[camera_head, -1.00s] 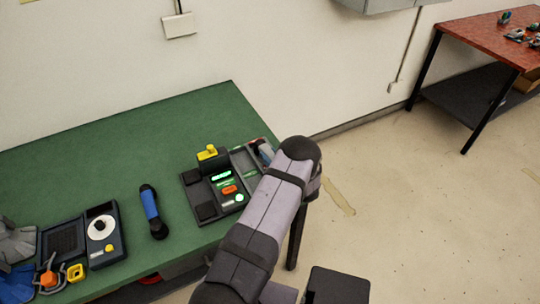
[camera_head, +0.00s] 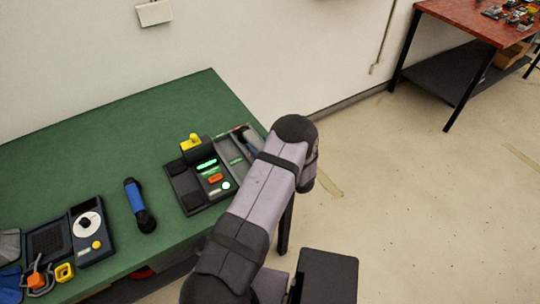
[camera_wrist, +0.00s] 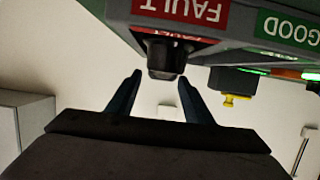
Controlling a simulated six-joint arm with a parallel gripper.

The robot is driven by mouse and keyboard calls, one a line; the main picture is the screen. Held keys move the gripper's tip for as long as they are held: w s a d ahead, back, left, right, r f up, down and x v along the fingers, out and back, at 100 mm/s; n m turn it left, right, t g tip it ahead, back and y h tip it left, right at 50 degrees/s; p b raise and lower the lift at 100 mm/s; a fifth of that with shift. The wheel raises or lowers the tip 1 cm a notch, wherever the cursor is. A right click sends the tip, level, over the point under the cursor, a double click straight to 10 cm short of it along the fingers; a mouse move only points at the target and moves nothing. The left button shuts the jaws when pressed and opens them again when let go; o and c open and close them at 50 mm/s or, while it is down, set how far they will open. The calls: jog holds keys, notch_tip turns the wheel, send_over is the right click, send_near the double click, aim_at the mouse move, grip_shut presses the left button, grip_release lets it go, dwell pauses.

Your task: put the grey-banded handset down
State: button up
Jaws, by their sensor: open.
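In the wrist view my gripper (camera_wrist: 160,92) is open, with its two dark fingers apart. The dark rounded end of a handset (camera_wrist: 166,58) sits just beyond and between the fingertips, at the edge of the tray with the red FAULT label (camera_wrist: 180,10). The fingers do not look closed on it. In the head view a grey-banded handset (camera_head: 251,137) lies in the right-hand tray, partly hidden by my arm. My gripper is hidden there behind the arm.
Left of that tray are the tray labelled GOOD (camera_wrist: 288,27) and a console (camera_head: 208,178) with a yellow-topped part. A blue-banded handset (camera_head: 138,205) lies on the green table (camera_head: 110,130). A dial unit (camera_head: 90,232) stands at the left. A red table (camera_head: 470,20) is farther right.

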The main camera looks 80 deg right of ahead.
jog(key=b+v, duration=0.1)
jog(key=v, duration=0.6)
jog(key=shift+s+a+r, duration=0.15)
jog(key=shift+a, duration=0.05)
